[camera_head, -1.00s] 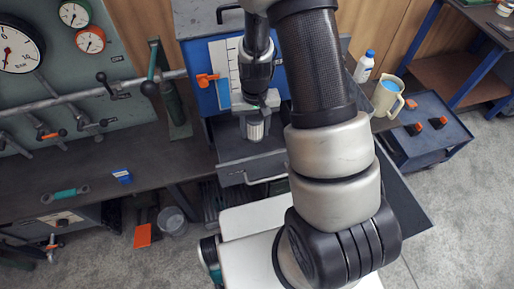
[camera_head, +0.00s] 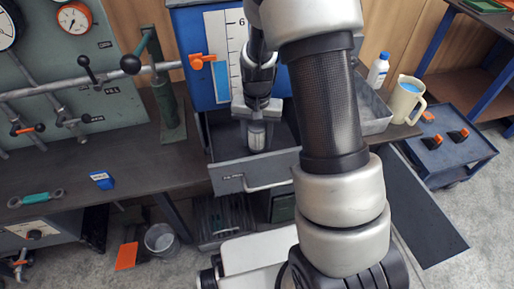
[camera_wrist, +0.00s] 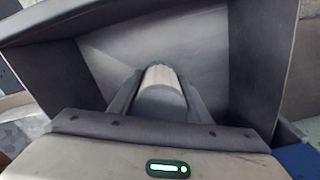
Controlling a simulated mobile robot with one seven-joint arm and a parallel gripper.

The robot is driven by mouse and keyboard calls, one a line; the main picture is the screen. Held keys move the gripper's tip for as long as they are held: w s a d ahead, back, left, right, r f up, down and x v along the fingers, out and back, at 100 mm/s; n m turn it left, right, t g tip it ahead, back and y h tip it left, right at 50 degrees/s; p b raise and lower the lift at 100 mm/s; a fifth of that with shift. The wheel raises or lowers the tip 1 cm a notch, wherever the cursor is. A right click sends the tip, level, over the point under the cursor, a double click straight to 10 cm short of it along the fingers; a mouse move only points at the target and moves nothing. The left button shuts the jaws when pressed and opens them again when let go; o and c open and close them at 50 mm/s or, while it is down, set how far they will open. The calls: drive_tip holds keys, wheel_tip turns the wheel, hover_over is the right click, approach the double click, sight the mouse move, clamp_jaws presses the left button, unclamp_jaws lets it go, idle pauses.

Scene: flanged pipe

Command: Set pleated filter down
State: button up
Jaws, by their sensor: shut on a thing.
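The pleated filter (camera_head: 257,136) is a small pale ribbed cylinder. My gripper (camera_head: 257,124) is shut on it and points down into an open grey drawer (camera_head: 232,177) below the blue cabinet. In the wrist view the filter (camera_wrist: 160,88) sits between the two fingers of my gripper (camera_wrist: 160,98), with the drawer's bare inner walls (camera_wrist: 262,60) around it. The filter looks upright in the head view. Its lower end is low in the drawer; I cannot tell whether it touches the floor.
The blue cabinet (camera_head: 203,88) with an orange lever (camera_head: 200,61) and a white scale stands behind the drawer. A metal tray (camera_head: 372,114), a white bottle (camera_head: 378,70) and a jug (camera_head: 405,98) are on the right. A green-handled wrench (camera_head: 36,199) and blue box (camera_head: 102,180) lie left.

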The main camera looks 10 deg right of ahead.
sight(257, 146)
drive_tip(key=shift+f+b, duration=0.45)
drive_tip(key=shift+f, duration=1.4)
drive_tip(key=shift+f, duration=0.1)
drive_tip(key=o, duration=1.2)
